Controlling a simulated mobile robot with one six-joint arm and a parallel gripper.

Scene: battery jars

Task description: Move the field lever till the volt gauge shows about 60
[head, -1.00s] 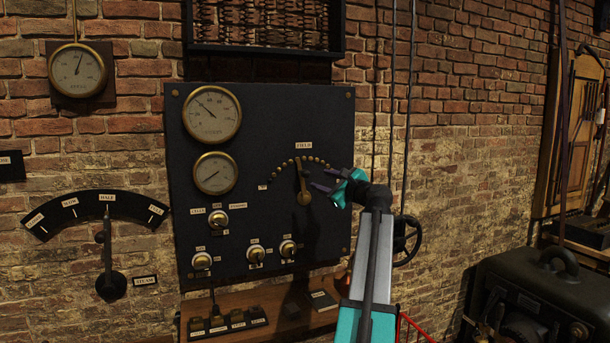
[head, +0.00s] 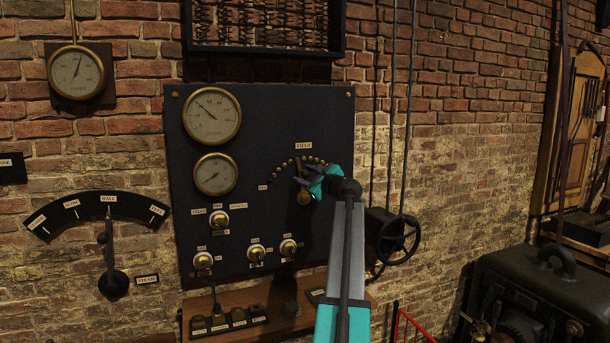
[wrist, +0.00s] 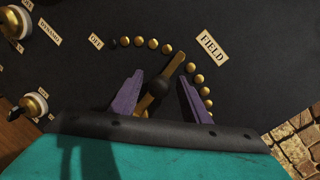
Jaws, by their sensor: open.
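The field lever (head: 304,198) is a brass arm on the dark panel, under an arc of brass studs and the FIELD label. It points roughly up, near the middle of the arc. In the wrist view the lever (wrist: 174,66) and its black knob lie between the two purple fingers of my gripper (wrist: 160,80). The fingers are open, with a gap on each side of the knob. In the head view my gripper (head: 308,184) covers part of the lever. The upper dial (head: 212,116) has its needle up-left; the lower dial (head: 215,174) is dimmer. Their lettering is too small to read.
Several knobs, one of them a switch (head: 219,218), sit low on the panel. A wooden shelf (head: 275,301) juts out below it. A black handwheel (head: 400,238) is right of my arm. A steam lever (head: 110,255) is on the left wall.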

